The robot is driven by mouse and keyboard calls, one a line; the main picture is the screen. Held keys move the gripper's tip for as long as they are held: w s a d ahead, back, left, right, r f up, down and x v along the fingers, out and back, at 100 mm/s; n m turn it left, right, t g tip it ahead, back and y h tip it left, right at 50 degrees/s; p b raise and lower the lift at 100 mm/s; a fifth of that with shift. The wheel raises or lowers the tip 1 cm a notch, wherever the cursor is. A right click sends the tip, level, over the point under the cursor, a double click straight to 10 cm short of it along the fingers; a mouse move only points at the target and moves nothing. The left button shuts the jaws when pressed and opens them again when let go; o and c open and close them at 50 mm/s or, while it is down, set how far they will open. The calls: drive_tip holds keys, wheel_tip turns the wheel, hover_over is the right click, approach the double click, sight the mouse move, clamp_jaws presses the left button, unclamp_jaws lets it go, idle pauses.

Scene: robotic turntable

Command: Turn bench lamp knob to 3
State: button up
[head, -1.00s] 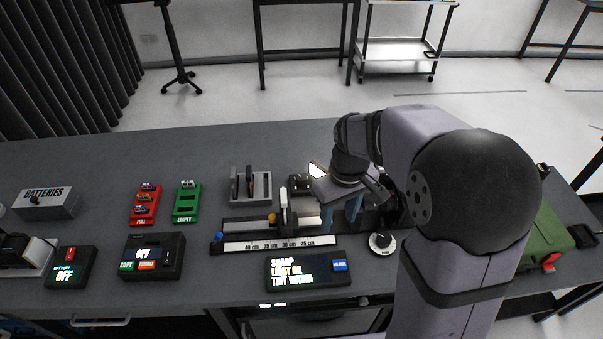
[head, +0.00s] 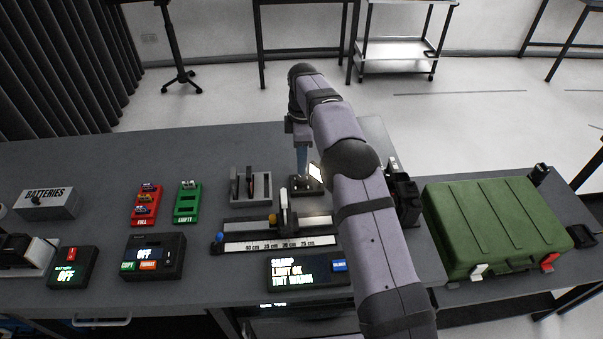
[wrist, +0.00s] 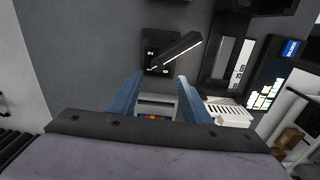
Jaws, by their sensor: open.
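The bench lamp's dark base (head: 303,188) stands near the middle of the bench in the head view, with its lit head (head: 316,172) beside it. In the wrist view the lamp base (wrist: 157,58) lies ahead of the fingertips, with small white figures on it and the lamp arm (wrist: 180,50) with a bright strip crossing over it. The knob's pointer and setting are too small to tell. My gripper (head: 302,160) is above and behind the lamp base. In the wrist view my gripper (wrist: 155,78) shows two blue fingers apart, with nothing between them.
A display (head: 306,270) and a scale rail (head: 270,245) lie in front of the lamp. A grey slotted holder (head: 250,186) stands to its left, and a green case (head: 495,225) lies to the right. My arm covers the bench right of the lamp.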

sight(301, 178)
drive_tip(key=shift+w+f+n, duration=0.3)
drive_tip(key=shift+f+n, duration=0.05)
drive_tip(key=shift+n, duration=0.35)
drive_tip(key=shift+f+p, duration=1.2)
drive_tip(key=shift+f, duration=2.45)
drive_tip(key=c, duration=1)
